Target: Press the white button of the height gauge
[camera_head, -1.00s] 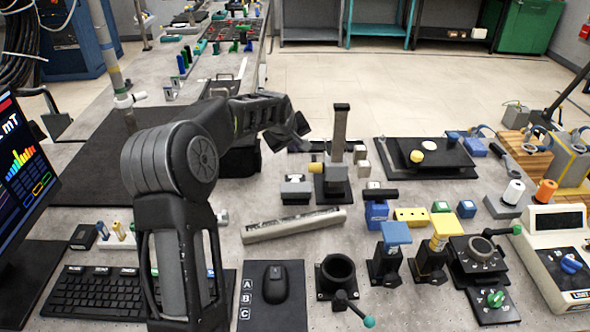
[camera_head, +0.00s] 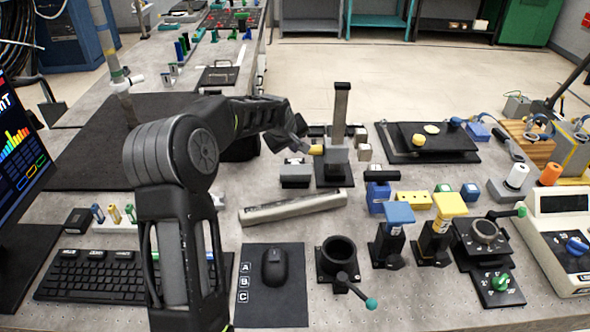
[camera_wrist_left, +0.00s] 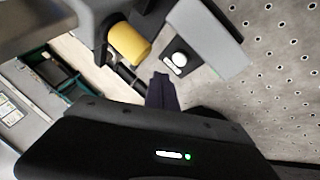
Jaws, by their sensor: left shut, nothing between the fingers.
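The height gauge (camera_head: 341,113) stands upright beyond the middle of the table, with a tall column on a dark base. A yellow cylinder (camera_head: 316,150) sticks out on its left side; it also shows in the wrist view (camera_wrist_left: 130,42). In the wrist view the round white button (camera_wrist_left: 179,59) sits on a small black part beside a grey block (camera_wrist_left: 215,45). My left gripper (camera_head: 299,127) is shut and empty, just left of the gauge. Its dark fingertips (camera_wrist_left: 163,90) appear just below the button in the wrist view; contact cannot be told. My right gripper is out of view.
A grey bar (camera_head: 293,207) lies in front of the gauge. A grey block (camera_head: 296,174) stands close left of the gauge's base and a blue device (camera_head: 379,198) to its right. A black tray (camera_head: 460,150) lies further right. Bare table shows around the bar.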

